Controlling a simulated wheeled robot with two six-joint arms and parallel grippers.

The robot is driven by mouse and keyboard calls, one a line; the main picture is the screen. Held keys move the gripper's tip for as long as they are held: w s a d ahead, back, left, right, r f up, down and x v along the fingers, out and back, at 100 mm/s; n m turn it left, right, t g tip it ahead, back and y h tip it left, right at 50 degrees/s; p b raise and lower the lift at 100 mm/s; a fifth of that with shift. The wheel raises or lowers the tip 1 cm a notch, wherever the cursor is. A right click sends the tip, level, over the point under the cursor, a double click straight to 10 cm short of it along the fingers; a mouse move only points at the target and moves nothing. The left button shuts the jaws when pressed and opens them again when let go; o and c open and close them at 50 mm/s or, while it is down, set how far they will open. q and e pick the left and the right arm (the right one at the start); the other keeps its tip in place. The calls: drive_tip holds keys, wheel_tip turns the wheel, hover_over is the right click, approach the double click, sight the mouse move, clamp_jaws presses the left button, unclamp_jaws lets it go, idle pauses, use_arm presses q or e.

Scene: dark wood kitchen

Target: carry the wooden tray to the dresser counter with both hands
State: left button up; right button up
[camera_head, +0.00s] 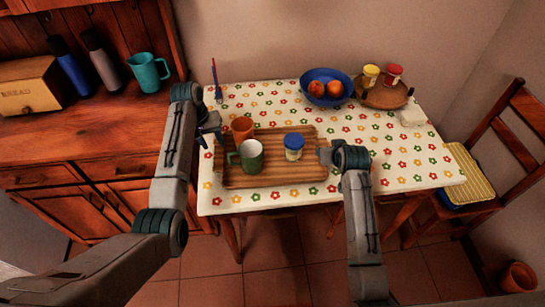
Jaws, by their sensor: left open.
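The wooden tray (280,178) lies on the table with the flower-patterned cloth (390,150). An orange cup (242,129), a green mug (250,157) and a jar with a blue lid (293,147) stand on it. My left gripper (207,133) is open at the tray's left side, near its far left corner. My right gripper (325,155) is at the tray's right edge, partly hidden by its own wrist; I cannot tell whether it grips the edge. The dresser counter (100,125) is at the left.
The counter holds a bread box (30,88), two bottles and a teal pitcher (148,73), with bare wood in front. A blue fruit bowl (326,88) and a round wooden tray with two jars (384,94) stand at the table's back. A chair (500,150) stands right.

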sight(219, 153)
use_arm(q)
drive_tip(key=f, duration=0.4)
drive_tip(key=d+f, duration=0.1)
drive_tip(key=f, duration=0.1)
use_arm(e)
drive_tip(key=x, duration=0.6)
drive_tip(key=shift+w+f, duration=0.1)
use_arm(q)
drive_tip(key=c, duration=0.9)
use_arm(e)
drive_tip(key=c, duration=0.9)
clamp_jaws()
use_arm(q)
drive_tip(key=shift+w, duration=0.1)
